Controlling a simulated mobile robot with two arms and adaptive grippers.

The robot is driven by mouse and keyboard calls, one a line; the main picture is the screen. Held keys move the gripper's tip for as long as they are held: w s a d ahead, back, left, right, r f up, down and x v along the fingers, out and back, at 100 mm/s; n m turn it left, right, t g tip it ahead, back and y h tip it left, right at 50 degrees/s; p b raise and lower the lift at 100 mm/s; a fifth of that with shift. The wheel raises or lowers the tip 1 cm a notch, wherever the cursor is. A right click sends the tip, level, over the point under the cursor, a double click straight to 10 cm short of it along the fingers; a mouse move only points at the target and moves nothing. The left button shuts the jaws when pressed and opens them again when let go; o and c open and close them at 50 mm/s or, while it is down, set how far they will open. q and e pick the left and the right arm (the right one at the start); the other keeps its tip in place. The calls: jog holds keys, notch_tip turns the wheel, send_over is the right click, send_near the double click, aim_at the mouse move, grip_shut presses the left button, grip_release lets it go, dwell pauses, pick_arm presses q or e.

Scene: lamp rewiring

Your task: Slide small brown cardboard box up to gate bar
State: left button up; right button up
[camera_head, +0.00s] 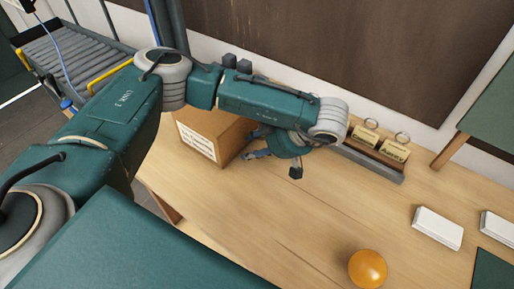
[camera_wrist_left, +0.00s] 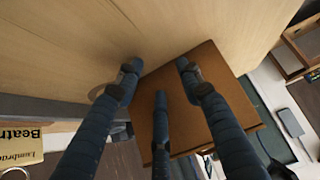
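The small brown cardboard box (camera_head: 218,132) sits at the back left of the wooden table, with a white printed label on its left face. My left arm crosses over it and hides part of its top. My left gripper (camera_head: 272,158) is at the box's right side, fingers spread. In the left wrist view the fingers (camera_wrist_left: 158,85) reach over the box (camera_wrist_left: 178,92), apart from one another; whether any touches it I cannot tell. I cannot tell which part is the gate bar; a yellow rail (camera_head: 110,76) runs along the roller conveyor. My right gripper is not in view.
A wooden rack with name tags (camera_head: 378,147) and a grey front strip stands right of my gripper. An orange ball (camera_head: 367,268) and white blocks (camera_head: 437,228) lie on the table. The roller conveyor (camera_head: 68,62) stands at the upper left. The table's middle is clear.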

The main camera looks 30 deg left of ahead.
aim_at(240, 135)
pick_arm(q)
jog(key=shift+w+a+b, duration=0.2)
jog(key=shift+a+b, duration=0.1)
jog(key=shift+a, duration=1.2)
jog(key=shift+w+a+b, duration=0.2)
jog(key=shift+a+b, duration=0.05)
jog(key=shift+a, duration=1.35)
jog(key=shift+a, duration=0.3)
jog(key=shift+w+a+b, duration=0.25)
jog(key=shift+a, duration=1.2)
jog(key=shift+w+a+b, duration=0.2)
jog(key=shift+a+b, duration=0.05)
jog(key=shift+a, duration=1.25)
jog(key=shift+a, duration=0.35)
jog(key=shift+w+a, duration=0.25)
jog(key=shift+a, duration=1.15)
jog(key=shift+w+a, duration=0.2)
jog(key=shift+a, duration=1.25)
